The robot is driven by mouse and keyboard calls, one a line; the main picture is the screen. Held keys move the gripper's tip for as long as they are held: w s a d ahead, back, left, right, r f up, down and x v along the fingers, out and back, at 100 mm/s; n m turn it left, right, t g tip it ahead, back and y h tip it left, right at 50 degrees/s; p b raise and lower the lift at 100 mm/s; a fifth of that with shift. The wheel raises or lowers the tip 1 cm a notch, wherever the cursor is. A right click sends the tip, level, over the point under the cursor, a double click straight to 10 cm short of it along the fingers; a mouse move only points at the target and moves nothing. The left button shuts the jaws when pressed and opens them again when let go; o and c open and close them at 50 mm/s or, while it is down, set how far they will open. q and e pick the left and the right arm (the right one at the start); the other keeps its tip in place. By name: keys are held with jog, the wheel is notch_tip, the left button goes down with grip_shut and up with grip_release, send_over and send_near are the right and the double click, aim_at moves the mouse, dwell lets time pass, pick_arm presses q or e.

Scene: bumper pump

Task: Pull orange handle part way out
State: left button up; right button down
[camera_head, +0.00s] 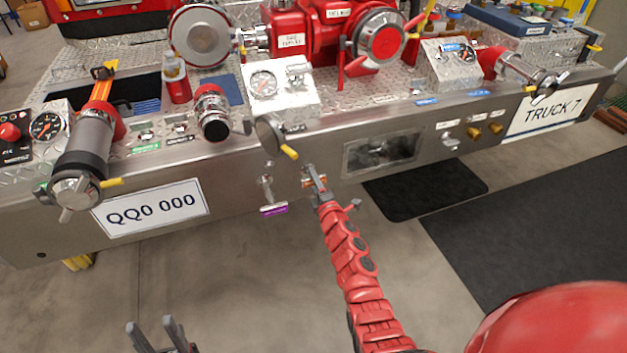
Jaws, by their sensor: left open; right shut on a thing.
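The orange handle (306,184) is on the front face of the truck's bumper, below the gauge box. Only a small orange part of it shows beside my fingers. My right gripper (314,178) is shut on it, with its red arm reaching up from the lower right. The fingers hide most of the handle, so how far it sticks out is hard to tell. My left gripper (150,324) is open and empty at the bottom left, over the floor and well away from the bumper.
A handle with a purple label (273,209) hangs just left of the orange one. A capped outlet with a yellow lever (270,136) juts out above. A recessed window (382,152) lies to the right. The floor (250,270) in front is clear.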

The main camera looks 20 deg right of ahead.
jog(key=shift+s, duration=0.1)
dwell(0.7)
jog(key=s+p, duration=0.1)
jog(key=s, duration=0.2)
jog(key=shift+c, duration=2.4)
grip_release()
jog(key=s+p, duration=0.1)
jog(key=s, duration=1.6)
jog(key=shift+s+d, duration=0.15)
jog(key=shift+d, duration=0.2)
